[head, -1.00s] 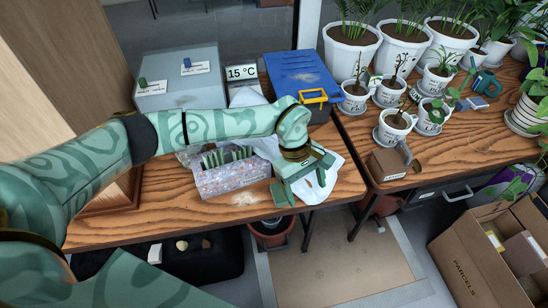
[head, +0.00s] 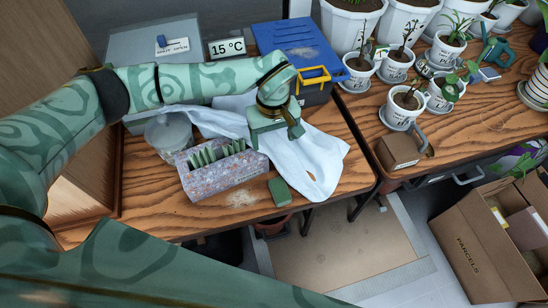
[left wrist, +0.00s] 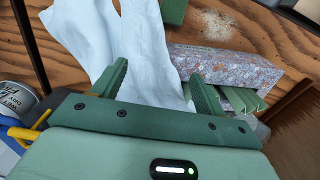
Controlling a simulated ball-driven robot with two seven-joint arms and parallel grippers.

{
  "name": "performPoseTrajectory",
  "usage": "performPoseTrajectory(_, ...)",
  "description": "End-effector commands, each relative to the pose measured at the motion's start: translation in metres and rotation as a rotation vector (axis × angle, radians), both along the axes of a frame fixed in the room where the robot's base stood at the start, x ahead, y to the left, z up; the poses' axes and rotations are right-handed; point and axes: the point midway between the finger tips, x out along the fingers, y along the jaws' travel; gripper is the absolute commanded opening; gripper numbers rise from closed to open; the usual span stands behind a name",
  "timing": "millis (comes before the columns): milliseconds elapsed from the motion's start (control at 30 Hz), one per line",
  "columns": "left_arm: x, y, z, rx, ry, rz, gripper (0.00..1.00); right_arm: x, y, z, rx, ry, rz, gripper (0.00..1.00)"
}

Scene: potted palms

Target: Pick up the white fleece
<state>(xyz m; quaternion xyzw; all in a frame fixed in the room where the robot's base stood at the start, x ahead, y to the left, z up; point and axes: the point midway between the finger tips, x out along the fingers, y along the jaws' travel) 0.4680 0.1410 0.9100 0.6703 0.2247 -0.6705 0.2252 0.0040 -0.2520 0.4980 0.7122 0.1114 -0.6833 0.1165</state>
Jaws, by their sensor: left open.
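The white fleece (head: 318,160) lies spread and creased on the wooden table, one end close to the front edge. Its back part runs left behind the speckled box and under my left arm. My left gripper (head: 277,139) is open, fingers pointing down over the middle of the fleece. In the left wrist view the fleece (left wrist: 147,42) shows between and beyond the two open fingers of my left gripper (left wrist: 159,72). I cannot tell whether the fingers touch it. My right gripper is not in view.
A speckled box (head: 222,177) with green pieces stands just left of the fleece; a green block (head: 280,192) lies in front. A glass jar (head: 168,134), a blue toolbox (head: 296,48) and a brown block (head: 398,151) stand nearby. Potted plants fill the right table.

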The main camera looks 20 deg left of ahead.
Motion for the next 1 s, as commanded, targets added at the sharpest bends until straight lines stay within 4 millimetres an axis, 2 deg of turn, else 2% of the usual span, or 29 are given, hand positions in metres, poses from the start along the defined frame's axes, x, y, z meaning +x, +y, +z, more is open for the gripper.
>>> performPoseTrajectory(33, -0.001, 0.0, -0.018, -0.001, 0.007, 0.0, 0.73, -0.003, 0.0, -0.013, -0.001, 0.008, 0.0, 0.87)
performPoseTrajectory(100, -0.001, 0.0, -0.03, -0.002, 0.007, 0.0, 0.73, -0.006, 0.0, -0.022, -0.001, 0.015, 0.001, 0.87)
performPoseTrajectory(300, 0.0, 0.0, -0.051, 0.0, 0.003, 0.0, 0.73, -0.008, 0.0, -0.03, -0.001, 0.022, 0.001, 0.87)
performPoseTrajectory(800, 0.0, 0.0, -0.056, 0.0, 0.001, 0.0, 0.73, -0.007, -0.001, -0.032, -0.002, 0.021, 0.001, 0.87)
performPoseTrajectory(1000, 0.0, 0.0, -0.056, 0.0, 0.001, 0.0, 0.47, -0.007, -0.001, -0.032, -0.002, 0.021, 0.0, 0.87)
